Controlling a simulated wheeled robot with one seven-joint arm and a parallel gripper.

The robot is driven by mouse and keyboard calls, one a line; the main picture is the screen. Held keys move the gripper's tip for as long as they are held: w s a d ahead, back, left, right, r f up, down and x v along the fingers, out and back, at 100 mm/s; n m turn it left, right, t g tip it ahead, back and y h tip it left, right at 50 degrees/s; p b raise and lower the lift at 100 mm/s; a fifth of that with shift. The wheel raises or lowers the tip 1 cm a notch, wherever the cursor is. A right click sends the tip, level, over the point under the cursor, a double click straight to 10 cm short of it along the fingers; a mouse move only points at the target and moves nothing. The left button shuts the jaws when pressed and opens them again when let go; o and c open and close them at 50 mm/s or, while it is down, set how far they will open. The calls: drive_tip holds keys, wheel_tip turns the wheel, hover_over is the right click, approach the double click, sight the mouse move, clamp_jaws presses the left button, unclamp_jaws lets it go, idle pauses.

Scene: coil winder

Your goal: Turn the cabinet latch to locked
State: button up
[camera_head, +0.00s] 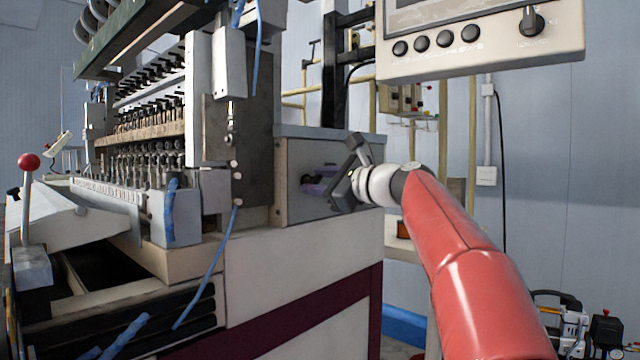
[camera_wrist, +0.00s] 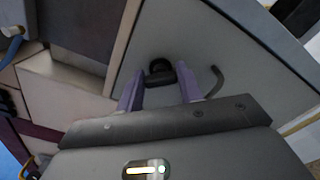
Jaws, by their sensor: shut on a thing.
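The cabinet latch is a small black handle (camera_wrist: 160,74) on the grey cabinet face (camera_wrist: 225,50). In the wrist view it sits between the two purple fingertips of my gripper (camera_wrist: 159,86), which is shut on it. In the head view my gripper (camera_head: 317,187) reaches from the right to the grey cabinet box (camera_head: 292,155) at the machine's right end. There the latch is dark, small and partly hidden by the fingers. I cannot tell its exact angle or whether it is locked.
A curved dark piece (camera_wrist: 216,82) stands on the cabinet face right of the fingers. A control panel (camera_head: 480,45) with black knobs hangs above my arm. The coil winder (camera_head: 150,150) fills the left, with a red-knobbed lever (camera_head: 28,162) and blue hoses.

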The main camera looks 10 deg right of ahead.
drive_tip(key=n+b, duration=0.1)
drive_tip(key=n, duration=0.4)
drive_tip(key=shift+f+n, duration=0.15)
drive_tip(key=shift+n, duration=0.15)
drive_tip(key=shift+n+b, duration=0.85)
drive_tip(key=shift+n, duration=1.35)
drive_tip(key=shift+a, duration=0.1)
drive_tip(key=o, duration=1)
drive_tip(key=shift+s, duration=0.1)
drive_tip(key=b+v, duration=0.1)
drive_tip(key=v, duration=0.6)
drive_tip(key=shift+s+d+b, duration=0.25)
drive_tip(key=shift+s+b, duration=0.05)
drive_tip(key=shift+b, duration=0.1)
drive_tip(key=shift+f, duration=0.1)
